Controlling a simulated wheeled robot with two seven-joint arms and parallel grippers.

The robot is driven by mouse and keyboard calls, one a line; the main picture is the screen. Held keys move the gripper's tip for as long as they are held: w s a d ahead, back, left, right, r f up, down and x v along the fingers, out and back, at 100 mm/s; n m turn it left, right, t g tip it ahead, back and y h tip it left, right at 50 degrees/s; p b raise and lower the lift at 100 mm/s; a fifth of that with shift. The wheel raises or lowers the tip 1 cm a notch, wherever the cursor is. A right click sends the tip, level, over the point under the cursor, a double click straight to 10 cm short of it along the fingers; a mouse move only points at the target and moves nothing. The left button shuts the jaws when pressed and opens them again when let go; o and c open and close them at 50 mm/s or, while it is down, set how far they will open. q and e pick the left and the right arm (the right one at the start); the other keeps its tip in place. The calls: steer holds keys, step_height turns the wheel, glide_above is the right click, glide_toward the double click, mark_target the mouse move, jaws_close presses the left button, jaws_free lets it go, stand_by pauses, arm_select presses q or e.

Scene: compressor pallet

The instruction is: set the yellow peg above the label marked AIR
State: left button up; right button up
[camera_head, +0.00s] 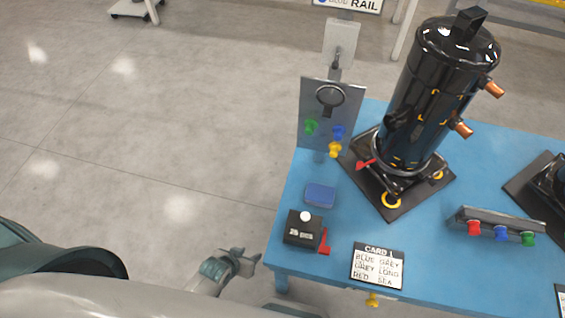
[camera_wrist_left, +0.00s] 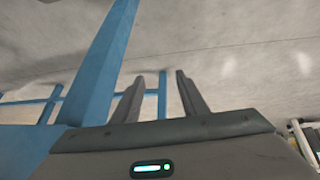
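A grey upright panel (camera_head: 316,98) stands at the table's left end. It carries a green peg (camera_head: 311,127), a blue peg (camera_head: 338,132) and a yellow peg (camera_head: 335,149). Another small yellow piece (camera_head: 373,300) shows at the table's front edge, below the card. I cannot read a label marked AIR in either view. My left gripper (camera_head: 240,262) is off the table's front left corner, low and well away from the panel. In the left wrist view its two fingers (camera_wrist_left: 160,92) stand apart with nothing between them. My right gripper is not in view.
The blue table (camera_head: 460,275) holds a black compressor (camera_head: 435,95), a bar (camera_head: 490,217) with red, blue and green pegs, a black box (camera_head: 303,229), a blue block (camera_head: 320,195) and a card (camera_head: 378,266). A blue table leg (camera_wrist_left: 108,60) is close to my left gripper. The floor left of it is clear.

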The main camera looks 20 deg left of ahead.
mark_target(334, 151)
arm_select(q)
steer(key=w+d+r+n+t+h+p, duration=0.1)
steer(key=w+r+p, duration=0.1)
steer(key=r, duration=1)
steer(key=w+d+r+p, duration=0.1)
steer(key=w+r, duration=0.1)
steer(key=r, duration=1)
steer(key=w+d+r+n+t+h, duration=0.1)
steer(key=w+d+r+n+h, duration=0.1)
steer(key=r, duration=0.5)
steer(key=w+d+r+n+t+h+p, duration=0.1)
steer(key=w+d+r+n+t+h, duration=0.1)
steer(key=w+r, duration=0.4)
steer(key=d+r+h, duration=0.1)
steer(key=d, duration=0.1)
steer(key=shift+d+r+h, duration=0.35)
steer(key=shift+r+h, duration=0.05)
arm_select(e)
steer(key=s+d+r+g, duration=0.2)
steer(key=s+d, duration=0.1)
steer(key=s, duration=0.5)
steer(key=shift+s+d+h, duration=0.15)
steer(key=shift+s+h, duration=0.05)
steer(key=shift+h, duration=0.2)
arm_select(q)
steer(key=shift+w, duration=0.1)
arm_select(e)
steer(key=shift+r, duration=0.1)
